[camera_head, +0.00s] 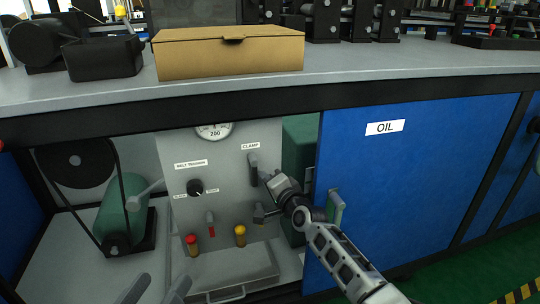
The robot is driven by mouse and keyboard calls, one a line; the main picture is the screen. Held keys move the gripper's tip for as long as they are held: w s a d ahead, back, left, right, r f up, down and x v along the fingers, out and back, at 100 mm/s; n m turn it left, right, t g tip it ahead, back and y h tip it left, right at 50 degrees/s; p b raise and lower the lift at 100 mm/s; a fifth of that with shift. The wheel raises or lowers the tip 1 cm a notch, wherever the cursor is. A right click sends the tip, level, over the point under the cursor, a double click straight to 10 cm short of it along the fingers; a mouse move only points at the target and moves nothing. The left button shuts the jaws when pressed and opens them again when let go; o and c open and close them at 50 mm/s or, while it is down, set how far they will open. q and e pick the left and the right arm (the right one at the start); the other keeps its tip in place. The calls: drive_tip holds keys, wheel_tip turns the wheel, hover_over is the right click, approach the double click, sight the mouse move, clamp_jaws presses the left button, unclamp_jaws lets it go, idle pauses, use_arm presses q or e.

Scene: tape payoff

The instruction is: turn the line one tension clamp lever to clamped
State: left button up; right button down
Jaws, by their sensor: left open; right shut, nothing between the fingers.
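The panel (231,182) holds a gauge (214,131), a black belt tension knob (196,187) and red- and yellow-topped fittings (240,234). A belt wheel (75,164) and green motor (125,204) stand left. The blue OIL door (410,180) is right. A cardboard box (228,54) sits above.

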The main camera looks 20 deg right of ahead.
use_arm(q)
drive_tip(key=shift+r, duration=0.1)
use_arm(e)
drive_tip(key=shift+r, duration=0.1)
use_arm(q)
drive_tip(key=s+a+f+g+y+p, duration=0.2)
drive_tip(key=a+f+g+y+p, duration=0.3)
drive_tip(key=p, duration=1.2)
use_arm(e)
drive_tip(key=s+a+r, duration=0.2)
drive_tip(key=s+r, duration=0.5)
drive_tip(key=r, duration=0.4)
use_arm(q)
wheel_tip(320, 180, up, 13)
drive_tip(key=s+a+y+p, duration=0.1)
drive_tip(key=a+p, duration=0.1)
drive_tip(key=p, duration=1.3)
drive_tip(key=shift+s, duration=0.2)
use_arm(e)
drive_tip(key=s+r+n+g, duration=0.3)
drive_tip(key=s+n, duration=0.3)
drive_tip(key=s, duration=0.9)
drive_tip(key=s+r+n+g, duration=0.2)
drive_tip(key=s+r+n, duration=0.3)
drive_tip(key=s, duration=1.1)
drive_tip(key=shift+a+n+g+h, duration=0.4)
drive_tip(key=shift+a+n, duration=0.05)
drive_tip(key=shift+n, duration=0.65)
